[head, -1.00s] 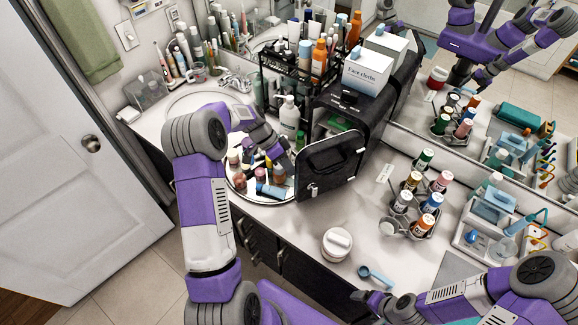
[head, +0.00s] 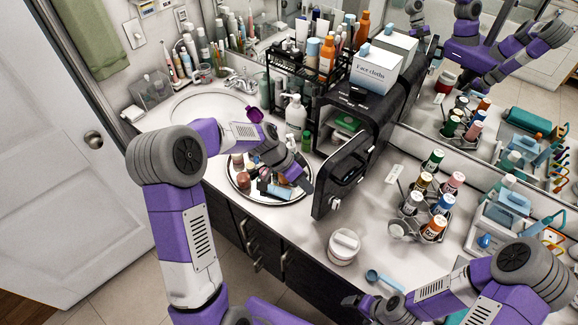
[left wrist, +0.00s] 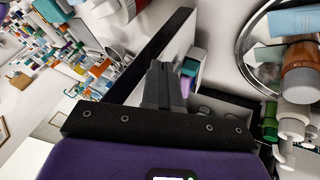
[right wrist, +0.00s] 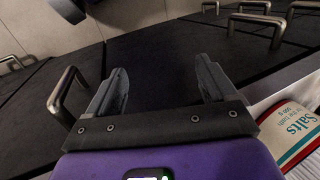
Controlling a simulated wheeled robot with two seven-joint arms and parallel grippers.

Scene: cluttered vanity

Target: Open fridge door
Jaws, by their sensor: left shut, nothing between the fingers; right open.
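The black mini fridge (head: 388,105) stands on the vanity counter with the face cloths box on top. Its door (head: 338,185) is swung wide open toward the front, its handle side facing right. Items on shelves show inside. My left gripper (head: 303,184) is shut and empty, at the inner side of the door; whether it touches is unclear. In the left wrist view, its closed fingers (left wrist: 165,75) are beside the door's pale inner panel (left wrist: 180,42). My right gripper (head: 362,303) is open and empty, low at the counter's front edge; its spread fingers (right wrist: 163,85) face dark cabinet fronts.
A round mirrored tray (head: 237,186) with bottles lies left of the door. A white lidded jar (head: 343,247) stands in front of it. A rack of colored bottles (head: 430,205) stands to the right. A white pump bottle (head: 295,115) is behind my left gripper.

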